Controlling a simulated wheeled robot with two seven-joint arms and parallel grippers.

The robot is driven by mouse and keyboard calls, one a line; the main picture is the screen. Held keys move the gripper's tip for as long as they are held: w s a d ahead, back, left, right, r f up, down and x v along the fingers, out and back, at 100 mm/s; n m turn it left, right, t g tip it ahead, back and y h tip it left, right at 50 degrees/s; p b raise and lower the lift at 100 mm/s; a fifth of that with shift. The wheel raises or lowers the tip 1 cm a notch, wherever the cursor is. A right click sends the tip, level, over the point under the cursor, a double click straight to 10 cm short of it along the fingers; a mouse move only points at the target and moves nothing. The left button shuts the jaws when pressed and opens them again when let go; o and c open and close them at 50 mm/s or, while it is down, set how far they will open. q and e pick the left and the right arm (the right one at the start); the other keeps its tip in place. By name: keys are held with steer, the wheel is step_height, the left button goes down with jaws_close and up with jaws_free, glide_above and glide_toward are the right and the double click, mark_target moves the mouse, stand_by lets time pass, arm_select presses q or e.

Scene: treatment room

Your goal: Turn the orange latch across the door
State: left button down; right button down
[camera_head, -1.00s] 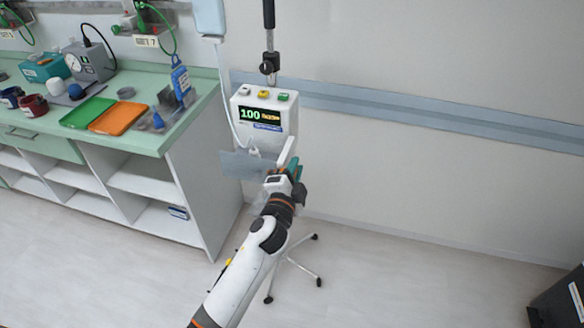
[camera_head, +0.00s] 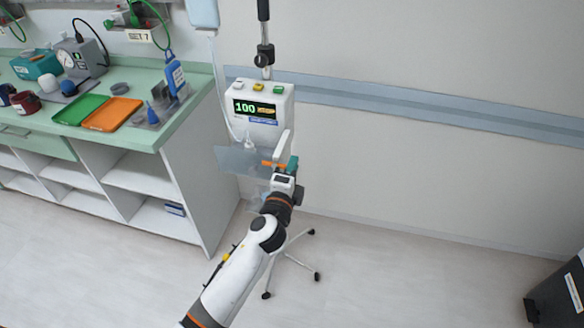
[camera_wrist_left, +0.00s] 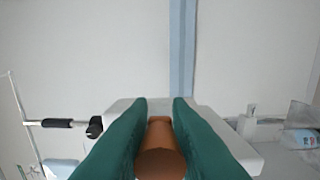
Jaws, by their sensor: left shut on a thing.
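The pump (camera_head: 262,122) is a white box on a pole, with a lit display reading 100. A clear, see-through door panel (camera_head: 235,160) shows below the display and sticks out to the left. The orange latch (camera_head: 268,163) lies roughly level in the head view, at the right end of the panel. My left gripper (camera_head: 291,164) has teal fingers and is shut on the latch. In the left wrist view the latch (camera_wrist_left: 160,160) sits between both fingers. The latch's pivot is hidden. My right gripper is not in view.
A green-topped counter (camera_head: 190,122) stands to the left, with a green tray (camera_head: 77,109), an orange tray (camera_head: 112,114) and bottles. The pump's wheeled stand (camera_head: 289,262) is below my arm. A dark bin (camera_head: 555,300) stands at far right. The floor between is clear.

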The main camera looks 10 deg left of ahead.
arm_select(q)
steer(key=shift+f, duration=0.1)
steer(key=c, duration=1.4)
jaws_free()
steer(key=shift+o, duration=0.2)
steer(key=shift+s, duration=0.15)
steer(key=s+b, duration=0.2)
steer(key=s, duration=0.9)
steer(key=shift+s+a, duration=0.2)
steer(key=shift+s, duration=0.2)
